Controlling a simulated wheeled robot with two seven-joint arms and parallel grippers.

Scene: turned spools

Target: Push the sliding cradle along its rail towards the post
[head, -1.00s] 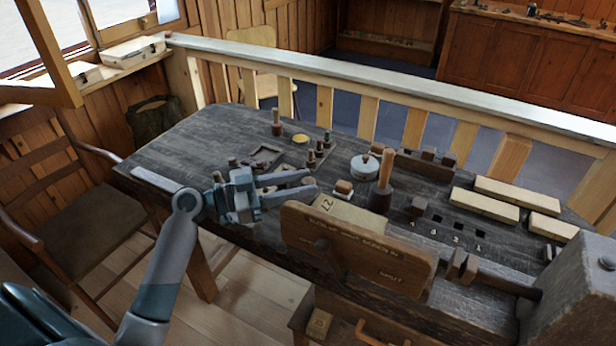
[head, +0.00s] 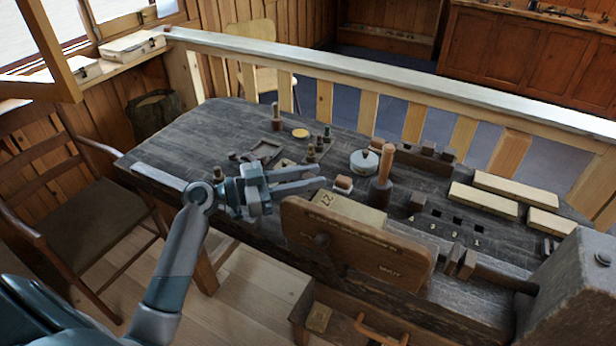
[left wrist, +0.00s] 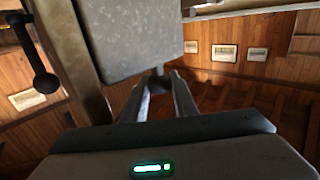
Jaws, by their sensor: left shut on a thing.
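My left gripper (head: 320,178) reaches in from the left over the table's front half, its fingers pointing right. It is shut on a small dark thing (left wrist: 157,81), seen in the left wrist view between the fingertips; its shape is mostly hidden. A dark shallow frame (head: 265,151) lies on the table behind the gripper, and a short upright wooden peg (head: 276,120) stands behind that. Several small dark spools (head: 320,146) stand right of the frame. I cannot tell for sure which parts are the cradle, rail and post. My right gripper is not in view.
A mallet (head: 383,180) stands upright right of the fingertips, with a small capped block (head: 343,185) nearer. A lidded round tin (head: 364,162) is behind. A wooden board (head: 355,245) and a large grey block (head: 580,285) fill the front right. The table's back left is clear.

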